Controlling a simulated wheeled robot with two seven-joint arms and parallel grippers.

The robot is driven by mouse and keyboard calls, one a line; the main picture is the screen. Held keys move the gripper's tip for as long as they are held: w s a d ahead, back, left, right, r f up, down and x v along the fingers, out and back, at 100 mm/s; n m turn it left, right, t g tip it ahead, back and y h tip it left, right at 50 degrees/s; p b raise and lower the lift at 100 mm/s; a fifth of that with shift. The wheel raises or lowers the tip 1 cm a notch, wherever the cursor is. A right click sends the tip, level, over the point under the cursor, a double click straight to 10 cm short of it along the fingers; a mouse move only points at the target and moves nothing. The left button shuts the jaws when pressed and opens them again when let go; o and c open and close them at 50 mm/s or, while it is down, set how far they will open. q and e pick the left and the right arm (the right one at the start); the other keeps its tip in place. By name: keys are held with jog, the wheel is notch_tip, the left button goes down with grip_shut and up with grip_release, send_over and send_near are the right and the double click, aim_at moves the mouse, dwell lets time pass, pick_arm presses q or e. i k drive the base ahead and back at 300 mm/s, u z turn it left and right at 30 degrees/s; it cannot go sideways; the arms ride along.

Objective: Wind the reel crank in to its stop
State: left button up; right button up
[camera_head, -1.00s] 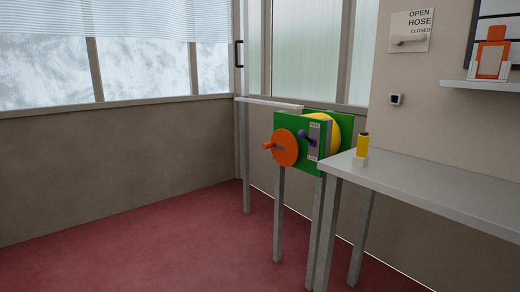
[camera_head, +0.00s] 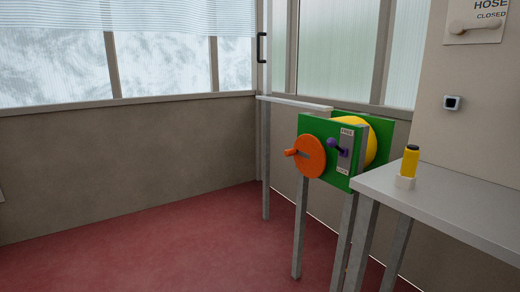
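The reel stands on grey legs right of the middle, with green side plates (camera_head: 325,127) and a yellow drum (camera_head: 371,149) between them. Its crank is an orange disc (camera_head: 312,158) on the near green plate, with an orange handle (camera_head: 290,152) sticking out at the left. A purple-knobbed lever (camera_head: 338,147) sits beside a grey plate (camera_head: 346,150) marked FREE at the top and LOCK at the bottom. The lever's knob is between the two marks. Neither of my grippers is in view.
A grey counter (camera_head: 455,205) runs along the right, with a yellow and black cylinder (camera_head: 410,161) in a white holder. A hose lever plate (camera_head: 475,22) and a small black-framed box (camera_head: 452,103) are on the wall. The red floor (camera_head: 180,245) at left is clear.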

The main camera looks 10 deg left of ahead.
aim_at(309, 154)
jog(key=u, duration=0.05)
jog(key=i, duration=0.75)
jog(key=z, duration=0.7)
jog(key=i, duration=0.4)
jog(key=z, duration=0.4)
